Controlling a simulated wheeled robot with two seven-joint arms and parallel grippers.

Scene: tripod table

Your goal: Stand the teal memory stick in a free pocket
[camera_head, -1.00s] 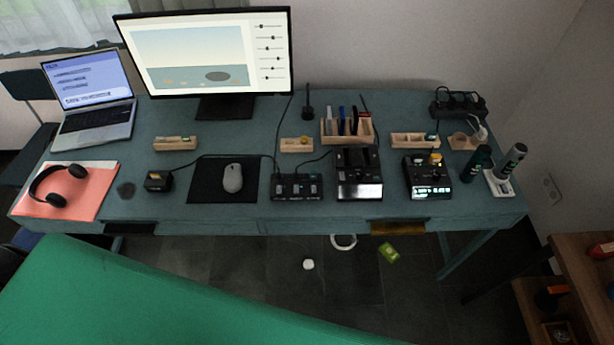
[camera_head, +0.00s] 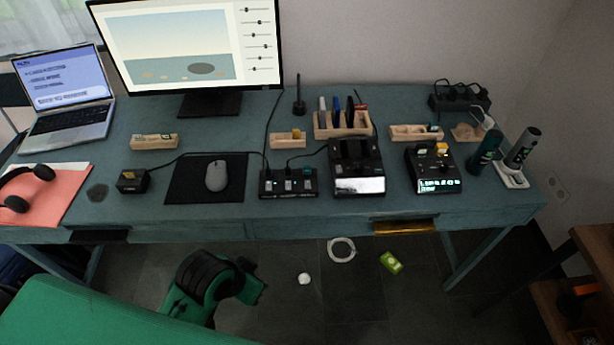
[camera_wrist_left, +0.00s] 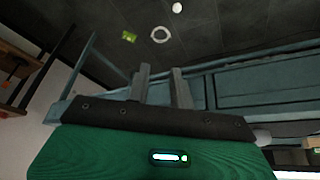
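A small teal piece that may be the memory stick (camera_head: 309,173) sits at the right end of the black hub (camera_head: 288,184); another small teal piece (camera_head: 433,128) lies in the right wooden holder (camera_head: 401,133). Both are too small to identify surely. A wooden organizer (camera_head: 328,132) at the desk's back holds several upright items; I cannot tell which pockets are free. My left gripper (camera_wrist_left: 161,76) shows in the left wrist view, its two fingers apart with nothing between them, near the desk's edge. My right gripper is not in view.
The teal desk (camera_head: 225,220) carries a monitor (camera_head: 185,50), laptop (camera_head: 68,110), mouse (camera_head: 216,176), two black devices (camera_head: 357,168), and bottles (camera_head: 487,152) at right. Two other wooden holders (camera_head: 153,142) stand left of the organizer. A ring (camera_head: 341,250) and green box (camera_head: 391,262) lie on the floor.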

